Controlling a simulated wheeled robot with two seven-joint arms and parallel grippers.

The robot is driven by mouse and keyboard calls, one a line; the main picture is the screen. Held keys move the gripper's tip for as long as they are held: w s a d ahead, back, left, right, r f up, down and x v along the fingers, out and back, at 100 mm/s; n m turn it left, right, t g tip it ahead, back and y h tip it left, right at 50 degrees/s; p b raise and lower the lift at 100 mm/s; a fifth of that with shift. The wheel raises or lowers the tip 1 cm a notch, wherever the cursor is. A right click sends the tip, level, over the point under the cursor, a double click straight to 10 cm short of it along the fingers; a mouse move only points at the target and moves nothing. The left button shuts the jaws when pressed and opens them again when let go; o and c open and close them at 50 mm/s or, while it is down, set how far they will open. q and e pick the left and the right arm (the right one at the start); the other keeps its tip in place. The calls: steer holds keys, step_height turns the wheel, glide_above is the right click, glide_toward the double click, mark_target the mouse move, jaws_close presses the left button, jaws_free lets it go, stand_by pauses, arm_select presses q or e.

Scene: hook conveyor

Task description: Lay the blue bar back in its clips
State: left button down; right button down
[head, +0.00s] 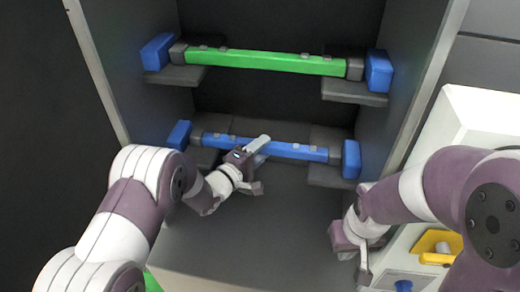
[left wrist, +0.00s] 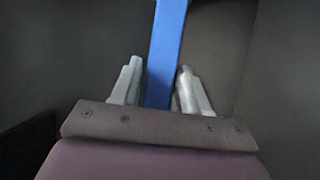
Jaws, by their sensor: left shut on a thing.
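The blue bar (head: 294,151) spans the lower part of the cabinet, in line with the blue end blocks (head: 351,159) at left and right. Dark grey pieces sit at its ends; I cannot tell whether it rests in the clips. My left gripper (head: 258,160) is at the middle of the bar and shut on it, hiding part of it. In the left wrist view the bar (left wrist: 166,50) runs between the two fingers (left wrist: 158,88). My right gripper (head: 360,255) is away from the bar at lower right; its finger gap is unclear.
A green bar (head: 270,62) lies across the upper part of the cabinet between blue end blocks. Grey side walls (head: 422,75) bound the cabinet. A white unit (head: 480,115) and a yellow part (head: 436,258) are at right. The grey surface (head: 270,240) below the blue bar is clear.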

arm_select(q)
steer(key=shift+s+a, duration=0.15)
steer(key=shift+f, duration=0.15)
steer(key=shift+c, duration=2.4)
jaws_free()
steer(key=shift+s, duration=0.1)
